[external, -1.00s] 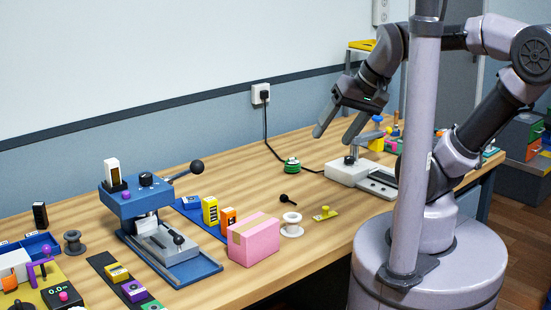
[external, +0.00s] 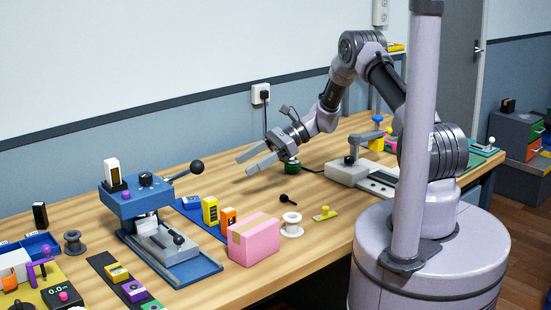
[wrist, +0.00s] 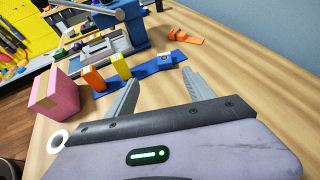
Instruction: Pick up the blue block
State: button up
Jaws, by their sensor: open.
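The blue block (external: 192,202) with a pale label lies at the far end of a blue strip (external: 190,212) on the bench, right of the blue press. In the wrist view the blue block (wrist: 166,59) shows beyond the fingertips, roughly between them, at the end of the strip beside the yellow block. My gripper (external: 246,165) is open and empty. It hangs above the bench, to the right of the blue block and farther back, with its fingers pointing left toward the press side. In the wrist view both fingers of my gripper (wrist: 161,78) are spread with bare wood between them.
A yellow block (external: 210,210) and an orange block (external: 228,218) share the strip. A pink box (external: 253,240) stands in front. The blue press (external: 135,198) with its black-knobbed lever (external: 196,167) is left.

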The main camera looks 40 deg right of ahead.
jog(key=f, duration=0.1)
jog(key=w+a+f, duration=0.1)
jog(key=shift+f+m+t+b, duration=0.3)
jog(key=shift+m, duration=0.1)
jog(key=b, duration=0.3)
send_near(195, 198)
jog(key=x, duration=0.4)
jog(key=shift+a, duration=0.1)
jog(key=b+x, duration=0.1)
jog(key=x, duration=0.4)
jog(key=shift+s+f+b, duration=0.1)
jog(key=shift+b, duration=0.3)
jog(key=shift+a, duration=0.35)
jog(key=shift+d, duration=0.1)
jog(key=shift+c, duration=0.4)
grip_shut()
